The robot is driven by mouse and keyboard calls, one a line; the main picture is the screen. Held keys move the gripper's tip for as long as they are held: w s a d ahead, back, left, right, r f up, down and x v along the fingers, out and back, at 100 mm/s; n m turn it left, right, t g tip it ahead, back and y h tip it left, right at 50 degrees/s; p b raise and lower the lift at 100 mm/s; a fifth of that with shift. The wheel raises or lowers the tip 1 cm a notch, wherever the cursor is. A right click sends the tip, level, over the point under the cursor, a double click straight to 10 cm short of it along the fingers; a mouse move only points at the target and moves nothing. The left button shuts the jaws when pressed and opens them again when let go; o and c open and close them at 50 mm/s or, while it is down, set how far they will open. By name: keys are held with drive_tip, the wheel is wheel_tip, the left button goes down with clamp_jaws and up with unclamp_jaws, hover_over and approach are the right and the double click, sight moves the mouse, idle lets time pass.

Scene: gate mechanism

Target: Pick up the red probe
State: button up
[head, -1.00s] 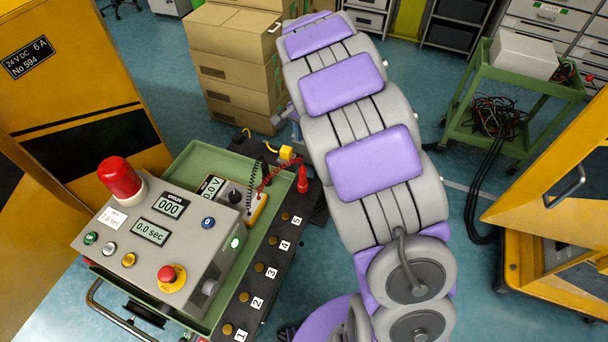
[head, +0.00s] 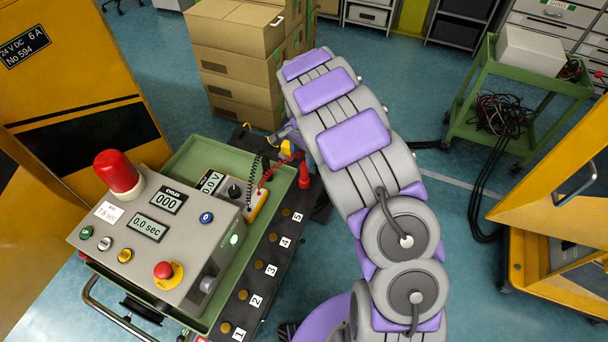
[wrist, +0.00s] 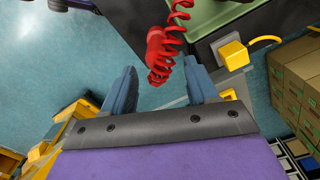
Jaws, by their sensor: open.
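The red probe (head: 305,176) stands at the right end of the black strip with numbered labels, in the head view. Its red coiled cord (head: 278,168) runs left to a small yellow-cased meter (head: 257,204). In the wrist view the red probe (wrist: 154,42) and its coils show just beyond the fingertips, between the two fingers in the picture. My gripper (wrist: 163,78) is open, with blue-grey fingers apart and nothing held. In the head view my own arm mostly hides the gripper, behind the probe. I cannot tell the exact gap to the probe.
A grey control box (head: 155,228) with a red lamp sits on the green cart (head: 190,160) beside the probe. A yellow block (wrist: 233,55) is near the right finger. Cardboard boxes (head: 235,60) stand behind. Yellow cabinets flank both sides.

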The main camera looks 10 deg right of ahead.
sight(303, 165)
wheel_tip(303, 165, down, 2)
drive_tip(key=shift+f, duration=0.1)
drive_tip(key=shift+s+f+b, duration=0.15)
drive_tip(key=shift+f+b, duration=0.35)
drive_tip(key=shift+f, duration=0.8)
drive_tip(key=shift+s+f+b, duration=0.1)
drive_tip(key=shift+f+b, duration=0.35)
drive_tip(key=shift+f, duration=0.85)
drive_tip(key=shift+r, duration=0.1)
drive_tip(key=shift+c, duration=0.4)
clamp_jaws()
